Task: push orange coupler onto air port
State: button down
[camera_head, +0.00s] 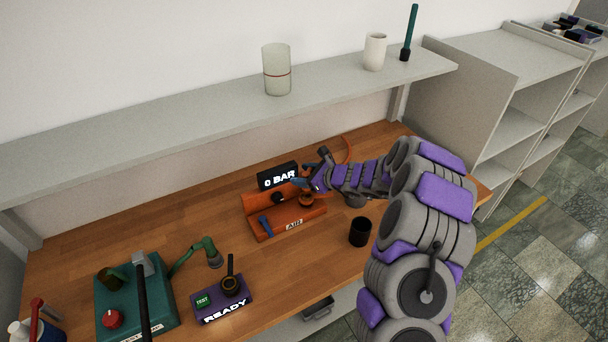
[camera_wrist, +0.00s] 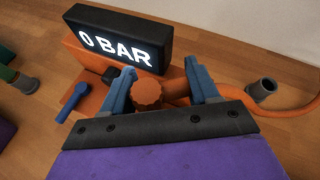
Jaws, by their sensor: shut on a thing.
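The orange coupler (camera_wrist: 147,93) is a ribbed round piece between the two blue fingers of my gripper (camera_wrist: 160,78), which is shut on it. An orange hose (camera_wrist: 298,109) runs off to the right. In the head view my gripper (camera_head: 308,186) is over the right part of the orange air unit (camera_head: 259,226), marked AIR. A short dark fitting (camera_wrist: 110,75), perhaps the air port, shows left of the coupler; I cannot tell whether they touch. A blue lever (camera_wrist: 72,101) is on the unit's left side. The black display (camera_wrist: 118,41) reads 0 BAR.
A black cup (camera_head: 360,232) stands right of the unit. A purple READY box (camera_head: 222,303) and a teal machine (camera_head: 137,303) stand to the left. A shelf (camera_head: 190,120) with a glass jar (camera_head: 277,70) runs above the wooden bench (camera_head: 180,225).

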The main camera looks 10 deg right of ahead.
jog(key=shift+f+b, duration=0.35)
jog(key=shift+f, duration=0.55)
dwell(0.6)
jog(key=shift+c, duration=1)
grip_release()
jog(key=shift+d, duration=0.1)
jog(key=p+v, duration=0.3)
jog(key=v, duration=1.4)
jog(key=shift+d, duration=0.1)
